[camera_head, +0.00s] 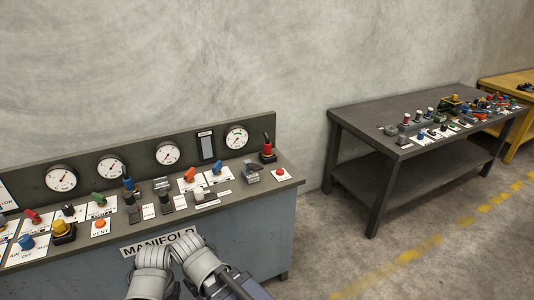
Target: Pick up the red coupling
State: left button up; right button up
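I cannot tell for certain which thing is the red coupling. A red-bodied fitting (267,149) with a dark top stands upright on a dark base at the right end of the manifold console (225,223). A smaller red piece (32,215) lies tilted at the console's left end. Small red pieces also show among the items on the dark table, too small to identify. Grey rounded links of my arms show at the bottom centre, in front of the console. Neither gripper's fingertips can be made out.
The console carries several gauges, coloured valves and white labels. A dark two-level table (365,118) with many small fittings stands at the right, and a yellow table (513,84) stands beyond it. Open concrete floor (330,250) with a worn yellow line lies between console and dark table.

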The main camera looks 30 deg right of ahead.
aim_at(267, 152)
jog(key=i+l, duration=0.35)
jog(key=l, duration=0.15)
jog(key=i+l, duration=0.3)
jog(key=l, duration=0.25)
jog(key=i+l, duration=0.35)
jog(key=l, duration=0.15)
jog(key=l+z, duration=0.05)
